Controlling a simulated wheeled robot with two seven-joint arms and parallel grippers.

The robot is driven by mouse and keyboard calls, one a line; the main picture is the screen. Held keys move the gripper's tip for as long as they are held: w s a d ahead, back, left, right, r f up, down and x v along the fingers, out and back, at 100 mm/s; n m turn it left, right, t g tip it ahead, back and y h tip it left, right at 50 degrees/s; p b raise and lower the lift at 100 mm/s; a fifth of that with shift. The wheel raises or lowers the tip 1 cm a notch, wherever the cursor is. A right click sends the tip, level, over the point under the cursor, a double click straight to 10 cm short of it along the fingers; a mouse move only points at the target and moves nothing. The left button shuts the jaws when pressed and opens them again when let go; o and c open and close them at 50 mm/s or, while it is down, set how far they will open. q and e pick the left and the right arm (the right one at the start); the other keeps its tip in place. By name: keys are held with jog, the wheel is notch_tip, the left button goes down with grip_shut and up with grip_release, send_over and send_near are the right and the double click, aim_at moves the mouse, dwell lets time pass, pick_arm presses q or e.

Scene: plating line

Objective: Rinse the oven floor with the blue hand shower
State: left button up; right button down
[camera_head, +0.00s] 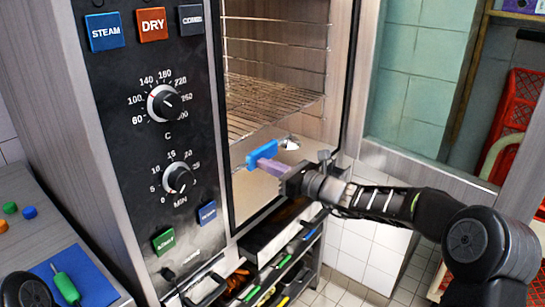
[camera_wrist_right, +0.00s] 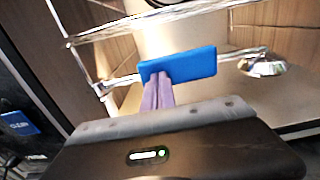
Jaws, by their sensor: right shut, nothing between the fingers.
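My right gripper (camera_head: 268,160) reaches in from the right to the front of the open oven (camera_head: 275,185). Its purple fingers are together, shut with nothing between them, and also show in the right wrist view (camera_wrist_right: 157,92). A blue rectangular block (camera_head: 261,153), perhaps part of the hand shower, is right at the fingertips. It shows as a flat blue slab in the wrist view (camera_wrist_right: 190,64); I cannot tell whether the fingers touch it. A round metal fitting (camera_head: 289,143) lies beyond, inside the oven. My left gripper is not in view.
Wire racks (camera_head: 265,100) fill the oven above the gripper. The control panel (camera_head: 150,130) stands left of the opening. Below is a shelf with coloured-handled tools (camera_head: 275,275). A counter with a blue mat (camera_head: 85,280) is at lower left. Red crates (camera_head: 515,115) stand at right.

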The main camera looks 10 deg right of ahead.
jog(key=v, duration=1.3)
dwell(0.4)
jog(key=s+f+n+g+h, duration=0.2)
jog(key=s+f+n+g, duration=0.15)
jog(key=f, duration=0.65)
jog(key=s+f+n+g+h+p, duration=0.1)
jog(key=s+f+n+g+h, duration=0.2)
jog(key=f, duration=0.7)
jog(key=s+f+n+g+h, duration=0.2)
jog(key=s+f+n, duration=0.3)
jog(key=f, duration=0.5)
jog(key=s+a+f+n+g+h+p, duration=0.2)
jog(key=s+a+f+n, duration=0.3)
jog(key=s+f+n, duration=0.35)
jog(key=s+a+f+n+g+y+p, duration=0.1)
jog(key=s+a+f+n+g+p, duration=0.1)
jog(key=s+a+n, duration=0.4)
jog(key=s+a+f+p, duration=0.1)
jog(key=s+a, duration=0.4)
jog(key=s, duration=0.3)
jog(key=shift+s+y, duration=0.25)
jog(key=shift+y, duration=0.05)
